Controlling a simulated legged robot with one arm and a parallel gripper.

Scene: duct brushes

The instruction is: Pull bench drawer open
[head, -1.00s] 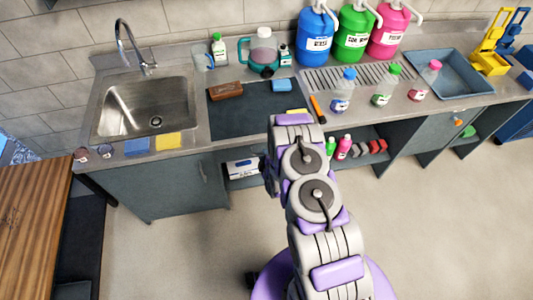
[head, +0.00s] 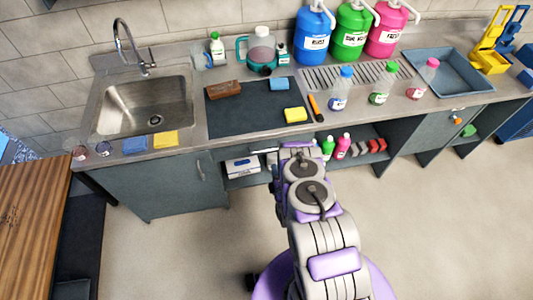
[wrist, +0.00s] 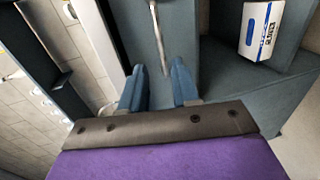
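The bench drawer front (wrist: 182,30) is a grey-blue panel that fills the upper middle of the wrist view. Its metal bar handle (wrist: 158,38) runs lengthwise up the picture, with its near end just beyond and between my fingertips. My gripper (wrist: 158,72) is open, with one blue finger on each side of the handle's line. I cannot tell whether either finger touches the handle. The drawer looks shut. In the head view my arm hides my gripper and part of the bench front below the counter.
A white box with a blue label (wrist: 262,28) sits on the open shelf below the drawer; it also shows in the head view (head: 243,166). A cupboard door handle (head: 201,171) is to the left. The floor in front is clear.

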